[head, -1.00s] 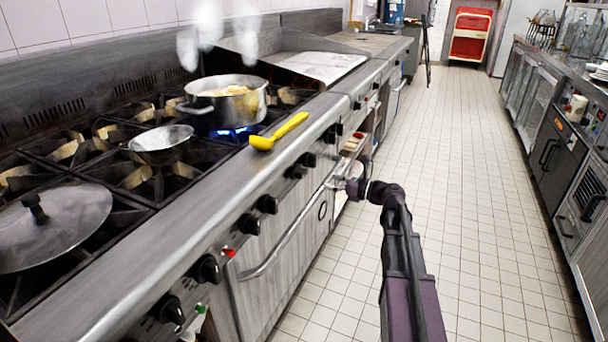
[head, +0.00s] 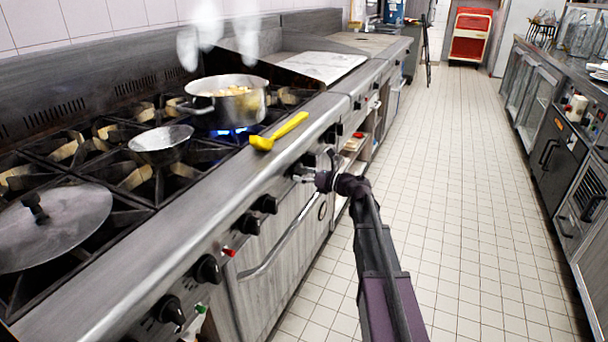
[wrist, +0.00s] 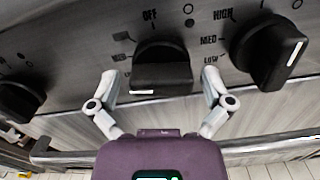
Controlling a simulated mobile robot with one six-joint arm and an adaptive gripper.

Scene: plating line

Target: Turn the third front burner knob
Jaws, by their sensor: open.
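A black burner knob (wrist: 162,66) on the stove's front panel is centred in the wrist view, with OFF printed above it and a white mark on its lower left edge. My gripper (wrist: 160,82) is open, one finger on each side of this knob, with a visible gap on both sides. In the head view my gripper (head: 303,171) is at the front panel below the yellow spoon, and it partly hides the knobs there. Nearer front knobs (head: 248,224) show clear of the arm. I cannot tell from the numbering which knob is third.
A second knob (wrist: 268,50) marked HIGH, MED and LOW is close on the right, and another (wrist: 18,98) is at left. The oven door handle (head: 275,250) runs below. A pot (head: 226,105) sits over a blue flame; a yellow spoon (head: 280,131) lies on the ledge. The tiled aisle is clear.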

